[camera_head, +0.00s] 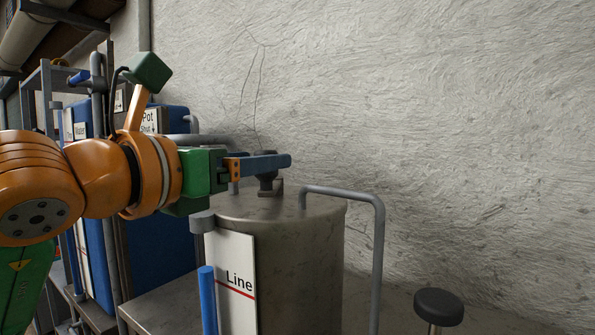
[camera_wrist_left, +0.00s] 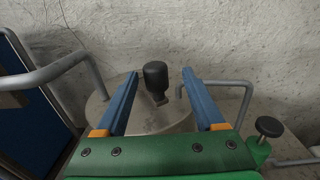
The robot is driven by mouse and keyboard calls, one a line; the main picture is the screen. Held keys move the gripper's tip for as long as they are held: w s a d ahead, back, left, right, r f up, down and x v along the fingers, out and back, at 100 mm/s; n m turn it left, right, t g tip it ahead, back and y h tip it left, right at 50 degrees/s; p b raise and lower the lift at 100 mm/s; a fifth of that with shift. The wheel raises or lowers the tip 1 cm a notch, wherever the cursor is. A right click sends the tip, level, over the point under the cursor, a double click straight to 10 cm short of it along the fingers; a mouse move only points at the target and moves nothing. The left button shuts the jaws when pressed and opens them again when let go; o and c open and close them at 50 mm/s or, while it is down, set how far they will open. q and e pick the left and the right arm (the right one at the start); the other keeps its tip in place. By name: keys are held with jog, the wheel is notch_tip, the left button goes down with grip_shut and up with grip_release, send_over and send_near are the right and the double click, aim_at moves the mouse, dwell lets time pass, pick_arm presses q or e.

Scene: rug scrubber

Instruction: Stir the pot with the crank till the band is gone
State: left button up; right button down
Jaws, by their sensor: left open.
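The pot (camera_head: 290,250) is a grey metal drum with a flat lid, below and beyond my left gripper (camera_head: 288,161). The crank (camera_head: 268,182) stands on its lid with an upright black knob; in the left wrist view the knob (camera_wrist_left: 156,75) shows between the two blue fingers. My left gripper (camera_wrist_left: 160,72) is open, a finger on each side of the knob with gaps. In the head view a finger crosses in front of the knob. A white plate (camera_head: 232,265) on the pot reads "Line" above a red stripe. I cannot tell whether that stripe is the band. My right gripper is out of view.
A bent grey pipe (camera_head: 378,250) rises at the pot's right. A blue upright bar (camera_head: 207,300) stands by the plate. A black round knob (camera_head: 438,307) is at lower right. Blue cabinets (camera_head: 170,235) and pipes crowd the left. A rough wall (camera_head: 430,100) closes the back.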

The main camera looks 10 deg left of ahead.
aim_at(276, 186)
pick_arm(q)
jog(key=p+x, duration=0.1)
jog(key=x, duration=0.1)
jog(key=p+x, duration=0.1)
jog(key=x, duration=0.1)
jog(key=p+x, duration=0.1)
jog(key=x, duration=0.1)
jog(key=shift+w+a+r, duration=0.1)
jog(key=shift+w+a, duration=0.1)
jog(key=shift+a, duration=0.2)
jog(key=shift+w+d, duration=0.15)
jog(key=shift+w, duration=0.1)
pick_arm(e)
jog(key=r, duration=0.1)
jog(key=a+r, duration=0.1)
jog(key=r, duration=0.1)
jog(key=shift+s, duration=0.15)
pick_arm(q)
grip_shut()
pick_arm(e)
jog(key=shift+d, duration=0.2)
pick_arm(q)
jog(key=shift+s, duration=0.1)
